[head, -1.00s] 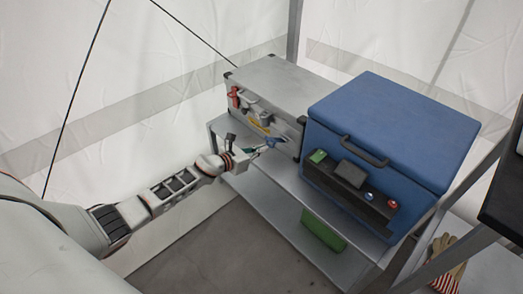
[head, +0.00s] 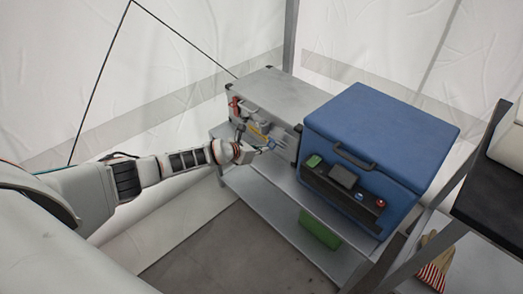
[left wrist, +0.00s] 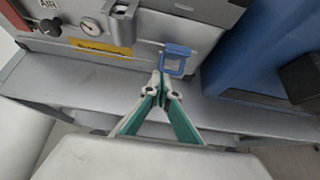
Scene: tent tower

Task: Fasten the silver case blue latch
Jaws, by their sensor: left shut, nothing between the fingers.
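The silver case (head: 281,88) stands on the shelf's upper level, left of the blue cooler. Its blue latch (left wrist: 177,59), an open square loop, is at the right of the case front in the left wrist view. In the head view the latch (head: 272,143) is small and partly hidden by my fingers. My left gripper (left wrist: 162,80) is shut and empty, with its green-sided fingertips just below and left of the loop. I cannot tell whether they touch it. My right gripper is in neither view.
The blue cooler (head: 385,125) stands close on the right. The case front bears a red latch (head: 234,106), a gauge (left wrist: 91,26), a grey fitting (left wrist: 121,18) and a yellow label (left wrist: 100,48). A green box (head: 319,229) is on the lower shelf. Bare shelf (left wrist: 235,112) lies before the case.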

